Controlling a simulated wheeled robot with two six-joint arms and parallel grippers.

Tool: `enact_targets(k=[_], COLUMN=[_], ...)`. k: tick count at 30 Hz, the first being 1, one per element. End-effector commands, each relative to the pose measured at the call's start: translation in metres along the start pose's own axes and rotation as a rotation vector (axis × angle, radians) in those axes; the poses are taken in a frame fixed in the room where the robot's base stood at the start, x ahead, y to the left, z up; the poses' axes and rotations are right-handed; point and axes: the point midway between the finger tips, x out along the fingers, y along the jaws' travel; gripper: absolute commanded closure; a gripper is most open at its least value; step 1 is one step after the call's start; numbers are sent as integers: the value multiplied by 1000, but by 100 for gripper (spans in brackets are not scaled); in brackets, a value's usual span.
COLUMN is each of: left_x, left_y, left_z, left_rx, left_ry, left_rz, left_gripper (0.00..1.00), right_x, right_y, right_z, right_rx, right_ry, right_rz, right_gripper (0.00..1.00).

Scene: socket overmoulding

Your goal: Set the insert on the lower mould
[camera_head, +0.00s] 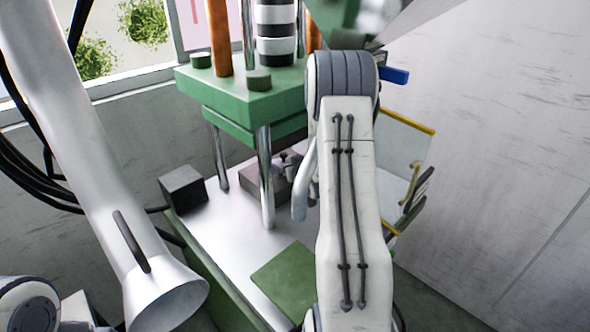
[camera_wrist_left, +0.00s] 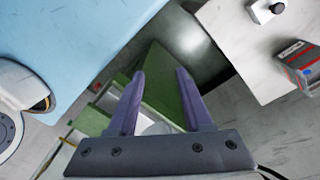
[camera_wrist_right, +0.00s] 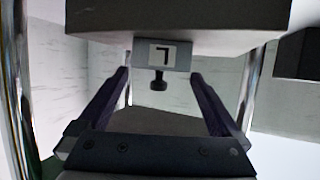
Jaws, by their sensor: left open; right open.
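The press has a green upper plate (camera_head: 245,100) on chrome columns, with a dark grey block (camera_head: 258,184) low between them, apparently the lower mould. My right gripper (camera_head: 288,165) is beside that block, partly hidden by my right arm. In the right wrist view my right gripper (camera_wrist_right: 160,74) is open. Beyond its fingers are a small grey plate with a white label like a 7 (camera_wrist_right: 161,55) and a dark knob (camera_wrist_right: 159,82); I cannot tell whether this is the insert. A large grey block (camera_wrist_right: 180,16) adjoins the plate. My left gripper (camera_wrist_left: 160,72) is open and empty.
A dark box (camera_head: 183,188) stands on the pale machine table left of the columns. A green pad (camera_head: 285,280) lies at the table's front. A yellow-edged clear panel (camera_head: 405,150) stands at the right. Chrome columns (camera_wrist_right: 248,85) flank my right gripper. The left wrist view shows a grey-red box (camera_wrist_left: 300,65).

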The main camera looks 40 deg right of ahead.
Motion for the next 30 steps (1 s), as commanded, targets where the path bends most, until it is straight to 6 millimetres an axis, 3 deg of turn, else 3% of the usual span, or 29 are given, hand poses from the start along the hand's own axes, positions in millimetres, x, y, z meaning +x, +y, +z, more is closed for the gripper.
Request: enact_targets(k=[6,12,18,30], left_x=[7,9,9,9], left_y=[0,-1,-1,-1], left_z=[0,1,1,1], left_rx=[0,0,0,0], left_ry=[-1,-1,-1,0], left_rz=[0,0,0,0], left_gripper=[50,50,50,50], right_x=[-50,-82,-93,-94], right_y=[0,0,-1,0], right_z=[0,0,0,0], right_rx=[-1,-1,-2,-1], right_ry=[3,1,1,1], right_rz=[1,1,-2,-1], right_gripper=[0,0,0,0])
